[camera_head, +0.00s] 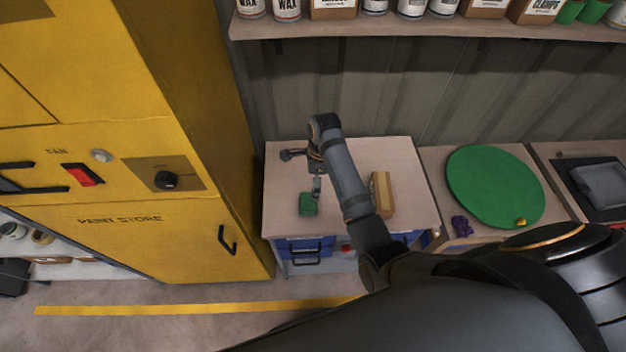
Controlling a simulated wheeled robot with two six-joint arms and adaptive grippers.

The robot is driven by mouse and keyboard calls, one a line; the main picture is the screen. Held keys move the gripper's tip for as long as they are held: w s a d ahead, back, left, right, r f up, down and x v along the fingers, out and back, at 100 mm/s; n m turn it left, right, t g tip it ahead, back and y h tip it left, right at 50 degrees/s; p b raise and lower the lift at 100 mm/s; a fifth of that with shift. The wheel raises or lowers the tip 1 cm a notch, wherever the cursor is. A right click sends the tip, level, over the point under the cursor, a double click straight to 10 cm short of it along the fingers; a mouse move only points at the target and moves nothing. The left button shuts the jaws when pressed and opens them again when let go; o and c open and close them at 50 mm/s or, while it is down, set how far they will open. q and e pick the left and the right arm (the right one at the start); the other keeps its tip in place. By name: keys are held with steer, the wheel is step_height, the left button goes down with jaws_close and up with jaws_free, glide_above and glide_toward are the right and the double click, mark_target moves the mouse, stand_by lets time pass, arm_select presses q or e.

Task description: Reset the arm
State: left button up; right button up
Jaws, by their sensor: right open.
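My right arm reaches in from the lower right over a light-topped workbench (390,150). My right gripper (316,188) points down over the left part of the bench top and is open. A small green block (307,209) lies right below its fingertips. I cannot tell whether the fingers touch the block. A tan wooden block (382,196) stands to the right of my forearm on the same bench. My left gripper is not in view.
A yellow paint store cabinet (150,235) stands close on the left. A shelf (400,27) with cans and boxes runs above the bench. To the right are a round green disc (490,185), a purple item (461,226) and a dark tray (570,172). The bench's back right is clear.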

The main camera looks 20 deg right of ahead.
steer(key=s+d+r+n+t+h, duration=0.15)
steer(key=s+d+n, duration=0.25)
steer(key=s+n, duration=0.65)
steer(key=s+d+r+n+t+h, duration=0.1)
steer(key=s+d+r+n+t, duration=0.2)
steer(key=s+n, duration=0.75)
steer(key=d+f+g+b, duration=0.3)
steer(key=f, duration=2.6)
arm_select(q)
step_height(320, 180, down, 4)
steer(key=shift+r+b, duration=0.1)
steer(key=shift+b, duration=0.3)
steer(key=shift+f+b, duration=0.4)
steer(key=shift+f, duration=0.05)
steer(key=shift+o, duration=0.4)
arm_select(e)
steer(key=s+d+f, duration=0.1)
steer(key=s+f, duration=1.7)
steer(key=s, duration=0.1)
steer(key=shift+d+f+n+g, duration=0.2)
steer(key=shift+d+n+g, duration=0.05)
steer(key=shift+n+g, duration=0.1)
